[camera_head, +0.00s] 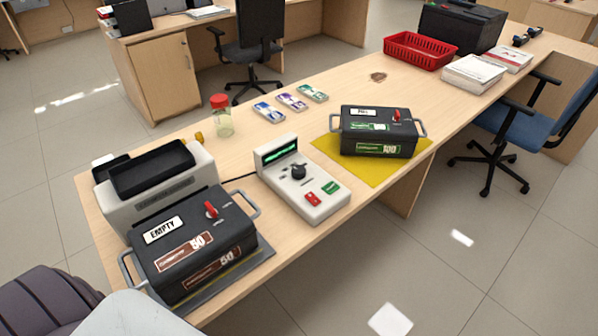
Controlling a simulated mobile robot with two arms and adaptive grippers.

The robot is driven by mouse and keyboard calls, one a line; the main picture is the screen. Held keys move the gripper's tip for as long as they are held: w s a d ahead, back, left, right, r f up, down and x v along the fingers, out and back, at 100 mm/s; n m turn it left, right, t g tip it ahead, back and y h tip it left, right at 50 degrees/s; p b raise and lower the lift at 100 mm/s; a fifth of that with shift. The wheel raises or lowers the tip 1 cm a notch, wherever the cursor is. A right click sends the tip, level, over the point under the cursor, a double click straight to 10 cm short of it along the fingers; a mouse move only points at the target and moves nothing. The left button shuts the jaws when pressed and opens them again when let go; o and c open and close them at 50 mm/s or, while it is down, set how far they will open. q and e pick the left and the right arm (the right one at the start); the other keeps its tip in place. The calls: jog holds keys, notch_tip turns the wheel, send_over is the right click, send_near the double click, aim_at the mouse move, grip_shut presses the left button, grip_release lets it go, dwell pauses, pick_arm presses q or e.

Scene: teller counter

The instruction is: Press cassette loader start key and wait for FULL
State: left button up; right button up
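A white control console (303,183) stands on the counter with a lit green display (278,151), a black knob (298,171), a red key (313,198) and a green key (331,187). Lettering on the keys and display is too small to read. Left of it is a white loader machine (190,180) with a black top tray. A black cassette (240,215) in front of the loader shows a white label reading EMPTY (163,230), brown 50 labels and a red lever (211,209). Neither gripper is in view.
Another black cassette (379,133) with green labels rests on a yellow mat (340,158). Three banknote bundles (291,101), a red-lidded jar (222,120), a red basket (418,50) and paper stacks (474,73) lie farther back. A blue chair (550,110) stands right of the counter.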

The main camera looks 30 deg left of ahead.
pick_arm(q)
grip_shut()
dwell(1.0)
